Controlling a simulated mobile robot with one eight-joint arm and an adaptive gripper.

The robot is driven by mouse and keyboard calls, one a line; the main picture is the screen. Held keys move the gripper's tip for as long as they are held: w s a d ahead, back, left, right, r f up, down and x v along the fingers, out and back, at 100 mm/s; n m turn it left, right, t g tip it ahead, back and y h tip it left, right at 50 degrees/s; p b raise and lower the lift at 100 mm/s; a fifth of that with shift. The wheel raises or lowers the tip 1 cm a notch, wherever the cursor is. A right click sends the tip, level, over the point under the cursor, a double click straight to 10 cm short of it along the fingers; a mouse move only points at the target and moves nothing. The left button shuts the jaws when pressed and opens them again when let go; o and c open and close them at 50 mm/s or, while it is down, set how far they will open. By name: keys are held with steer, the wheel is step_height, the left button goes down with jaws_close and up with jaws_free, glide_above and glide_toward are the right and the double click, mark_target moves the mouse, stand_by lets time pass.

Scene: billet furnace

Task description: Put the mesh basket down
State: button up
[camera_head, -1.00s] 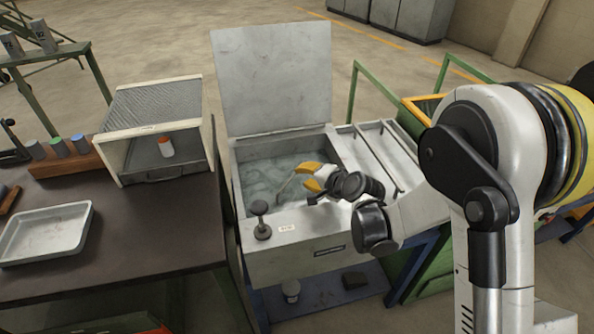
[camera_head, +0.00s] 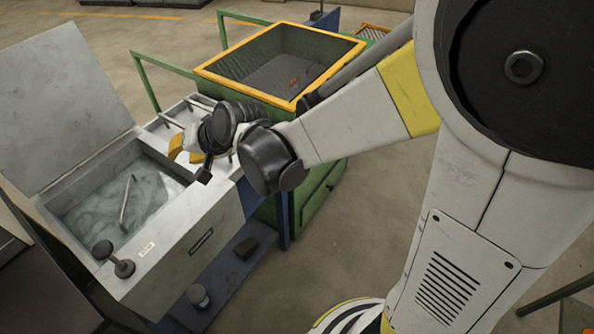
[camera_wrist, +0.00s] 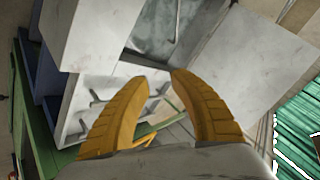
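A bent metal handle (camera_head: 127,203) rises from the cloudy liquid in the open tank (camera_head: 190,228). The body of the mesh basket is not clearly visible; I cannot tell whether it hangs under this handle. My gripper (camera_head: 182,150) is above the tank's right side, near the ledge with metal rods (camera_head: 172,120), apart from the handle. In the wrist view, my gripper's two yellow fingers (camera_wrist: 160,80) are apart with nothing held between them. The rod ledge shows beyond them (camera_wrist: 88,105).
The tank's raised lid (camera_head: 60,95) stands at the back left. A black knob (camera_head: 122,266) stands on the tank's front edge. A yellow-rimmed bin (camera_head: 213,76) on a green cabinet stands right of the tank. Bare floor lies in front of the cabinet.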

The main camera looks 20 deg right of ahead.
steer(key=s+d+r+n+h, duration=0.3)
steer(key=s+d+r+h, duration=0.1)
steer(key=s+d, duration=1.6)
steer(key=shift+r+g+h, duration=0.2)
steer(key=shift+g+h, duration=0.2)
steer(key=shift+h, duration=0.5)
steer(key=shift+d, duration=0.1)
